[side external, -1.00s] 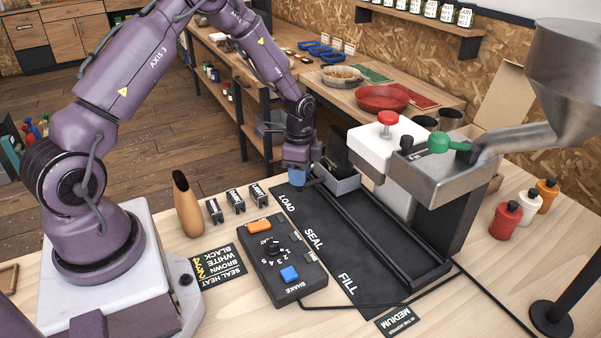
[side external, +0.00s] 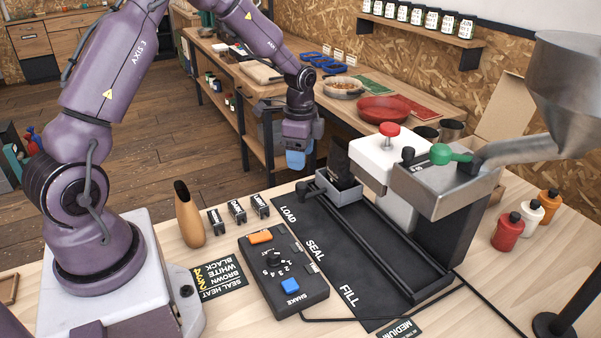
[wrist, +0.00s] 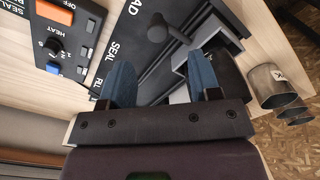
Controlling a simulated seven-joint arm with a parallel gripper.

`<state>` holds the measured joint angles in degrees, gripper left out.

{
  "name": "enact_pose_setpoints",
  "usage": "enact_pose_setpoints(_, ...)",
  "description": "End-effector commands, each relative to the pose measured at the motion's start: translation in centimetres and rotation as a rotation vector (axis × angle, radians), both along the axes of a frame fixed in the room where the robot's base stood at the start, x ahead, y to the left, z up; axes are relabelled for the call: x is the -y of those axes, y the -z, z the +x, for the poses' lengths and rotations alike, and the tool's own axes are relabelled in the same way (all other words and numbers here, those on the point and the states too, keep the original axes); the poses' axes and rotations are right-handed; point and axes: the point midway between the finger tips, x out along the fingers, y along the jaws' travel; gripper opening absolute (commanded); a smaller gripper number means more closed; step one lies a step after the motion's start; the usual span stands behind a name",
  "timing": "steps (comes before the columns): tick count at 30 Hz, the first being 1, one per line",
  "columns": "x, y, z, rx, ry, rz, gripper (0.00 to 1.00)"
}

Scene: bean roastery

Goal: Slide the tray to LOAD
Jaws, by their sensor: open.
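The grey tray (side external: 347,195) sits at the far end of the black track (side external: 385,240), level with the white LOAD label (side external: 288,214). A black pouch (side external: 336,163) stands upright in it. A dark knobbed handle (side external: 303,188) sticks out from the tray's left side. My gripper (side external: 296,160) is above and behind the handle, apart from it. In the wrist view its two blue fingers (wrist: 160,82) are spread with nothing held between them. The handle knob (wrist: 157,31) shows beyond the fingertips, and the tray (wrist: 215,40) is partly hidden by the right finger.
The filling machine with green lever (side external: 450,155) and the white sealer with red knob (side external: 389,130) stand right of the track. A control box (side external: 283,275) lies left of it. A tan bottle-shaped object (side external: 188,215) and small labelled blocks (side external: 238,211) stand further left.

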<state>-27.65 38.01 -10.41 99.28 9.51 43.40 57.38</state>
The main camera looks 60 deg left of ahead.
Motion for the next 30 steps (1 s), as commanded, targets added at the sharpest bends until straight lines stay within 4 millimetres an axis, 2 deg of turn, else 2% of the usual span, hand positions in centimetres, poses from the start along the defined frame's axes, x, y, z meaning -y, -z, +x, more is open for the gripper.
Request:
enact_pose_setpoints(3,-0.1,-2.4,0.0,0.003,-0.001,0.001,0.57)
enact_pose_setpoints(9,-0.1,-4.6,0.0,0.001,-0.001,0.001,0.57)
enact_pose_setpoints(23,-0.1,-4.9,0.0,-0.001,-0.021,0.001,0.57)
enact_pose_setpoints(26,0.0,-4.8,-0.1,-0.005,-0.098,-0.004,0.57)
enact_pose_setpoints(29,0.6,-4.0,-1.8,-0.046,-0.236,-0.018,0.57)
enact_pose_setpoints(30,0.9,-4.5,-2.6,-0.051,-0.302,-0.013,0.57)
